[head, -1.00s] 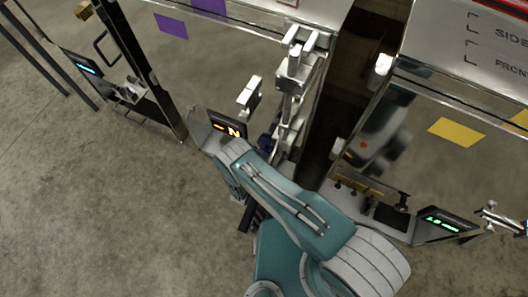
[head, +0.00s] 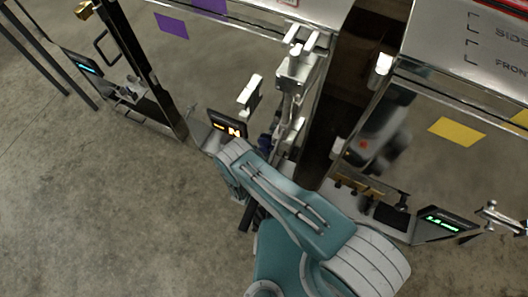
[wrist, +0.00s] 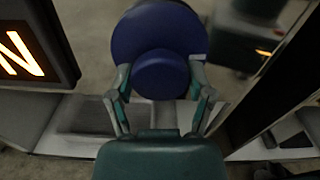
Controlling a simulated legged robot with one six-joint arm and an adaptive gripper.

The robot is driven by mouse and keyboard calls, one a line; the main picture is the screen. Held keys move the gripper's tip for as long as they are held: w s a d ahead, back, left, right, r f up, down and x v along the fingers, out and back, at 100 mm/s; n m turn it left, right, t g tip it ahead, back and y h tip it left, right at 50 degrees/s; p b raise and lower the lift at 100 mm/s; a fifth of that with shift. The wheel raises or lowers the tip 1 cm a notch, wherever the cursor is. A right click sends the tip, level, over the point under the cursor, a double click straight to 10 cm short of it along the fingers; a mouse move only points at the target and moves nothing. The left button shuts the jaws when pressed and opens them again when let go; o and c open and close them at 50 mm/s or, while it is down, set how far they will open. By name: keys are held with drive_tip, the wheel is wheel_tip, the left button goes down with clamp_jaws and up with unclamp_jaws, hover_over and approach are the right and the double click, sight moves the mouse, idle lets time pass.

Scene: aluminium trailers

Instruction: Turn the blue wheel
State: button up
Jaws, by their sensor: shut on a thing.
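The blue wheel (wrist: 160,35) is in the wrist view, a dark blue disc with a round blue hub facing my gripper. My gripper (wrist: 160,80) has one finger on each side of the hub and is shut on the wheel. In the head view only a small dark blue patch of the wheel (head: 265,142) shows beside my teal arm. My arm hides most of the wheel and gripper there.
A display with orange characters (head: 225,125) stands close left of the wheel and shows in the wrist view (wrist: 25,55). A metal latch mechanism (head: 290,95) rises behind. A dark gap separates the two trailers. Concrete floor (head: 110,200) is open at left.

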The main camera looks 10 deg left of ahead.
drive_tip(key=n, duration=0.4)
drive_tip(key=shift+w+a+r, duration=0.1)
drive_tip(key=shift+w, duration=0.05)
drive_tip(key=n, duration=0.8)
drive_tip(key=shift+n, duration=1.1)
drive_tip(key=o, duration=1.1)
drive_tip(key=shift+s+f, duration=0.2)
drive_tip(key=shift+r, duration=0.1)
